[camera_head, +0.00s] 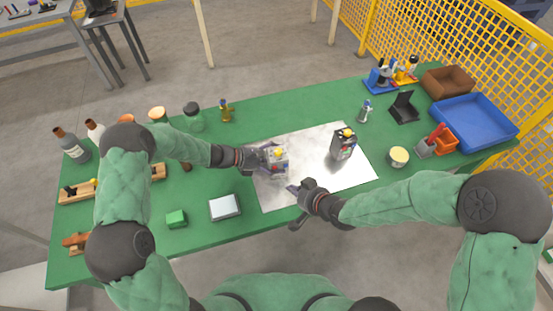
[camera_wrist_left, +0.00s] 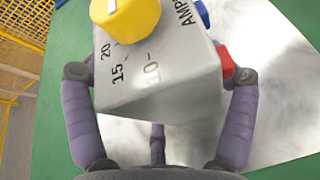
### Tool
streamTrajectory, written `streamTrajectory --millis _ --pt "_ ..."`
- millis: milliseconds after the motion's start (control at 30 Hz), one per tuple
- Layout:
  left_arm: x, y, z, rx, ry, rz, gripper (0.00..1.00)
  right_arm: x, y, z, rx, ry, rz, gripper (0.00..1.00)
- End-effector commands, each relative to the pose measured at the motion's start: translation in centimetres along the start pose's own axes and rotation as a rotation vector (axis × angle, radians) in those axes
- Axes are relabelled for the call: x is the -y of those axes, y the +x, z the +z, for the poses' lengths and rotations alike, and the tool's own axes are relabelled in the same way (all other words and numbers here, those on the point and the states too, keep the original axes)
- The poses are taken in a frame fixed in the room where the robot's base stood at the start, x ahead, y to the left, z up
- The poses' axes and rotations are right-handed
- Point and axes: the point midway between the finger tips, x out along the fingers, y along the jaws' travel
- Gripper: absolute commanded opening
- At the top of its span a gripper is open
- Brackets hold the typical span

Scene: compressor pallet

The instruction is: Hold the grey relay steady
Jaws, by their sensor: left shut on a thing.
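The grey relay (camera_head: 281,161) is a grey box with a yellow knob on top.
A dark grey device (camera_head: 343,146) with a yellow top stands on the plate to the right. A round tin (camera_head: 398,157), blue tray (camera_head: 474,122) and brown box (camera_head: 448,82) are farther right. A pale box (camera_head: 225,207) and green block (camera_head: 176,219) are at the front left.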

Motion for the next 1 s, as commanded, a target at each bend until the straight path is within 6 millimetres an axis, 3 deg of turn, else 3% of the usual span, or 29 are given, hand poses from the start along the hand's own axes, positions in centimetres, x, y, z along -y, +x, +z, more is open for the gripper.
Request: streamTrajectory --millis 33,467,500,533,1000 --pt "0.55 0.28 -0.73 -0.009 -0.007 -0.008 0.37 -0.04 0.05 0.04 0.0 0.0 0.0 0.0" --pt "0.54 0.28 -0.72 -0.009 -0.006 -0.008 0.37 -0.04 0.07 0.02 0.0 0.0 0.0 0.0" --pt "0.54 0.28 -0.71 -0.009 -0.006 -0.008 0.9 -0.04 0.07 0.02 0.0 0.0 0.0 0.0" --pt "0.53 0.27 -0.7 -0.009 -0.006 -0.008 0.99 -0.04 0.07 0.02 0.0 0.0 0.0 0.0" --pt "0.05 -0.25 -0.18 -0.003 -0.001 0.0 1.0 -0.01 0.04 -0.01 0.0 0.0 0.0 0.0"
